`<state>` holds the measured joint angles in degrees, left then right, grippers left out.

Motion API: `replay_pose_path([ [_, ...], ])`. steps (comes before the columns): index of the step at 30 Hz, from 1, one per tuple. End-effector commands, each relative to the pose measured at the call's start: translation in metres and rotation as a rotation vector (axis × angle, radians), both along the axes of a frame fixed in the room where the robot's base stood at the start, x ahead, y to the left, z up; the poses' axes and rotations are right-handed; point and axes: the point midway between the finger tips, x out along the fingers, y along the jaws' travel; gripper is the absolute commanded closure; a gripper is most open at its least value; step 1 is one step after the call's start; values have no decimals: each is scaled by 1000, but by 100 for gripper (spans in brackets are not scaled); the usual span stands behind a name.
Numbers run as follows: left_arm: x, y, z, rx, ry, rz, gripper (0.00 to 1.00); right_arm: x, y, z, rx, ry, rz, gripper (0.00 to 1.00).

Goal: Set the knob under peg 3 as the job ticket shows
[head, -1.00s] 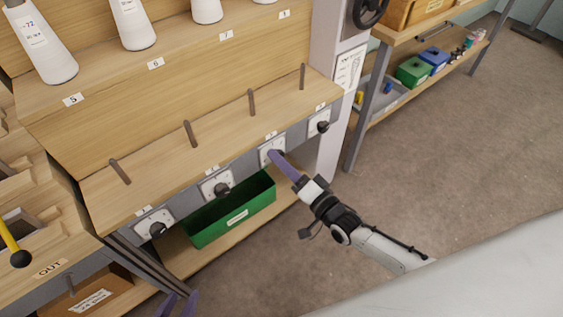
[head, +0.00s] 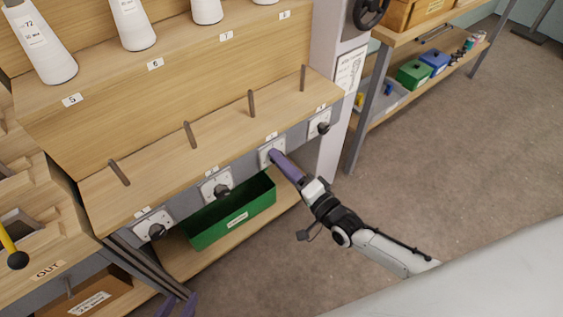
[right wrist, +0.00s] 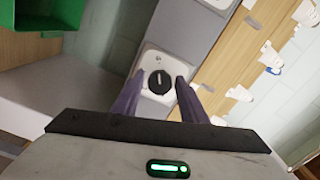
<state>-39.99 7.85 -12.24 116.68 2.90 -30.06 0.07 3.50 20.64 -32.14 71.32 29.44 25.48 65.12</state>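The knob under peg 3 is mostly hidden behind my right gripper in the head view; its white plate (head: 265,154) shows below the label 3. In the right wrist view it is a black round knob (right wrist: 158,84) with a white pointer mark. My right gripper (head: 276,157) is at this plate. Its purple fingers (right wrist: 160,80) are open, one on each side of the knob, with gaps visible. Peg 3 (head: 251,103) stands above. A printed sheet (head: 349,68) hangs on the pale post, too small to read. My left gripper (head: 178,305) shows only its parted fingertips at the bottom edge.
Similar knobs sit to the left (head: 157,231), (head: 222,191) and to the right (head: 323,128) along the grey rail. A green bin (head: 235,217) stands below the rail.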

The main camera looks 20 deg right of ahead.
Motion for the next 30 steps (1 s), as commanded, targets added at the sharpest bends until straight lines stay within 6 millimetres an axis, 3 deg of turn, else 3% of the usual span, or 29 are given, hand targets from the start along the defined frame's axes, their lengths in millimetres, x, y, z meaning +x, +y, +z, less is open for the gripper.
replay_pose_path([
  [13, 0, 0, 2, 1, 0, -1, 69, -7, -3, 0, -4, 1, 0, 52],
  [24, -1, 1, 7, 5, 3, -2, 69, -72, -26, 0, -4, 2, 1, 52],
  [30, -2, 1, 6, 7, 6, -2, 69, -93, -34, 0, -2, 0, 0, 52],
])
